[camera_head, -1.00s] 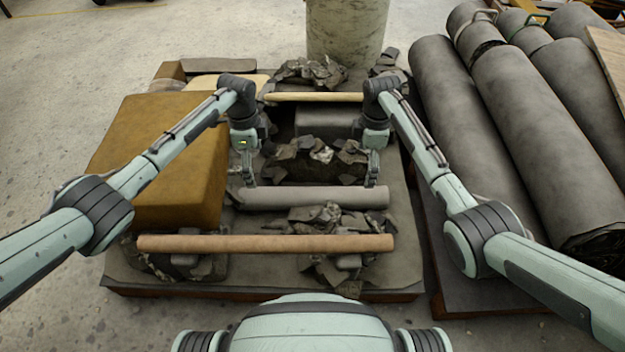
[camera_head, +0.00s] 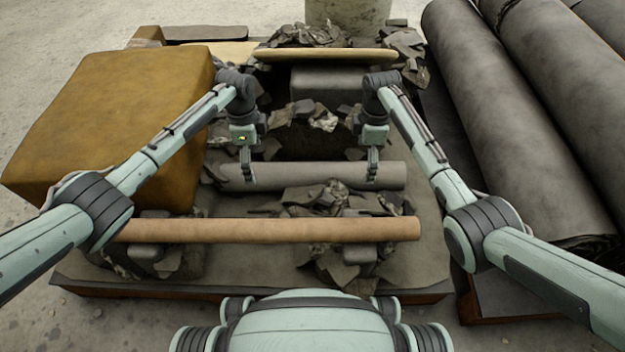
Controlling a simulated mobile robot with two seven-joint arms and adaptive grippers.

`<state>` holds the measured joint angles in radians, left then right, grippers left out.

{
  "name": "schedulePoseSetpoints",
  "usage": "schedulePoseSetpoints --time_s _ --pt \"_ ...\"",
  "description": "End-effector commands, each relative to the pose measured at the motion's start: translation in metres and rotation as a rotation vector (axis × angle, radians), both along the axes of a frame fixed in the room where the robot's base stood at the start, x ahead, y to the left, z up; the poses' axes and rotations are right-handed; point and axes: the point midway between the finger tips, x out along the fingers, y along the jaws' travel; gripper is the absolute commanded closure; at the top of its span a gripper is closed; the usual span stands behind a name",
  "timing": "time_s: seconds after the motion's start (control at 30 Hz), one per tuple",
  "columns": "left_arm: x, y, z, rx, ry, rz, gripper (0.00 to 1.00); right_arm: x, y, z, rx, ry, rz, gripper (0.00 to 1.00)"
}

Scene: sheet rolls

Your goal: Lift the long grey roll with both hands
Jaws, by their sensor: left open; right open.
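The long grey roll (camera_head: 310,176) lies level across the middle of the pallet, behind the brown roll. Its left end is close to some dark debris. My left gripper (camera_head: 247,172) points down at the roll's left part, its fingers overlapping the roll in the picture. My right gripper (camera_head: 373,172) points down in the same way at the roll's right part. Both grippers are open, and the roll rests below or between their fingers. I cannot tell whether the fingers touch it.
A brown roll (camera_head: 270,230) lies across debris in front. A mustard block (camera_head: 110,120) stands at the left. A tan roll (camera_head: 325,55) and a pale column (camera_head: 348,15) are at the back. Large grey rolls (camera_head: 520,120) fill the right. Broken dark pieces (camera_head: 312,118) lie behind the roll.

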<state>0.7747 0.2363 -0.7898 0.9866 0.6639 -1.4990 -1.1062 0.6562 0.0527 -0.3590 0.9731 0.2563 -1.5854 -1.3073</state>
Motion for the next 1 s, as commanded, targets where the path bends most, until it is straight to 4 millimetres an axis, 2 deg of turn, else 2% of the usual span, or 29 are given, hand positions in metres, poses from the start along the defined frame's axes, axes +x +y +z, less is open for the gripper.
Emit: schedulePoseSetpoints --time_s 0.17,0.27,0.7,1.0 --pt "0.000 0.000 -0.001 0.000 0.001 0.000 0.00 0.000 0.000 -0.001 0.000 0.001 0.000 0.00" --pt "0.000 0.000 -0.009 0.001 0.002 0.001 0.00 0.000 0.000 -0.009 0.000 0.002 -0.001 0.00" --pt "0.000 0.000 -0.069 0.000 0.002 0.001 0.00 0.000 0.000 -0.069 0.000 0.003 -0.001 0.00" --pt "0.000 0.000 -0.078 0.000 0.000 0.000 0.00 0.000 0.000 -0.078 0.000 0.000 0.000 0.00"
